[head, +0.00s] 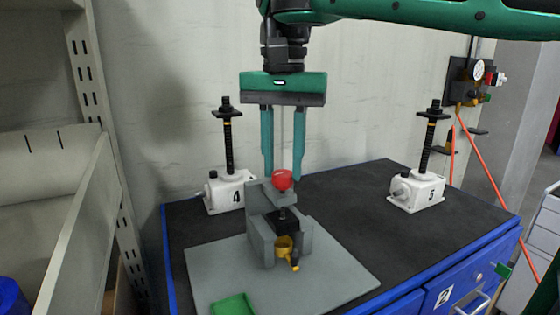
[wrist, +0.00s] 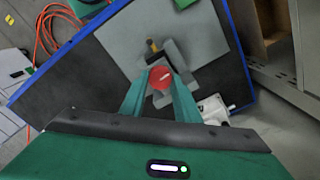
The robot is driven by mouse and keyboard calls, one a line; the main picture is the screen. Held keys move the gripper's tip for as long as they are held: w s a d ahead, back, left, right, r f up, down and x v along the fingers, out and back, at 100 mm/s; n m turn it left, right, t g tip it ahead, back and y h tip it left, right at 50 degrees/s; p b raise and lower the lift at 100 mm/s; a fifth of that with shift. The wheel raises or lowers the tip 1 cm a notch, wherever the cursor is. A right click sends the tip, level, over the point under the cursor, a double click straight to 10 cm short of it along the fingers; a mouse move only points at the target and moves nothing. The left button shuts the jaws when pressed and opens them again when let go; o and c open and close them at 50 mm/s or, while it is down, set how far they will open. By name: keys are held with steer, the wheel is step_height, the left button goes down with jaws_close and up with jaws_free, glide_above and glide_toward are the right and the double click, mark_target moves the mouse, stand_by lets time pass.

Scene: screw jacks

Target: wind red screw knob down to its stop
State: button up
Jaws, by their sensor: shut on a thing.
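The red screw knob (head: 283,179) sits on top of a grey clamp-like fixture (head: 262,235) that stands on a grey plate. It also shows in the wrist view (wrist: 161,77), with a light mark on its top. My gripper (head: 283,176) points straight down from above, with its two teal fingers at the left and right of the knob. In the wrist view the fingertips (wrist: 161,82) close in on the knob's sides. The knob's screw below is partly hidden by the fixture. A dark block (head: 285,222) and a yellow part (head: 284,245) are lower in the fixture.
A white screw jack marked 4 (head: 231,190) stands behind at the left, and one marked 5 (head: 417,192) at the right. A green tray (head: 234,305) lies at the plate's front. The dark bench top (head: 345,205) is clear between fixture and right jack. Shelving stands at the left.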

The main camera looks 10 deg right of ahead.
steer(key=m, duration=0.4)
steer(key=shift+r+m, duration=0.1)
steer(key=shift+m, duration=0.3)
steer(key=m, duration=1.2)
steer(key=shift+m, duration=0.3)
steer(key=m, duration=0.3)
steer(key=shift+w+m, duration=0.1)
steer(key=shift+m, duration=0.2)
steer(key=m, duration=0.4)
steer(key=shift+m, duration=0.3)
steer(key=m, duration=0.5)
steer(key=shift+r+m, duration=0.1)
steer(key=shift+m, duration=1.1)
steer(key=shift+m, duration=0.3)
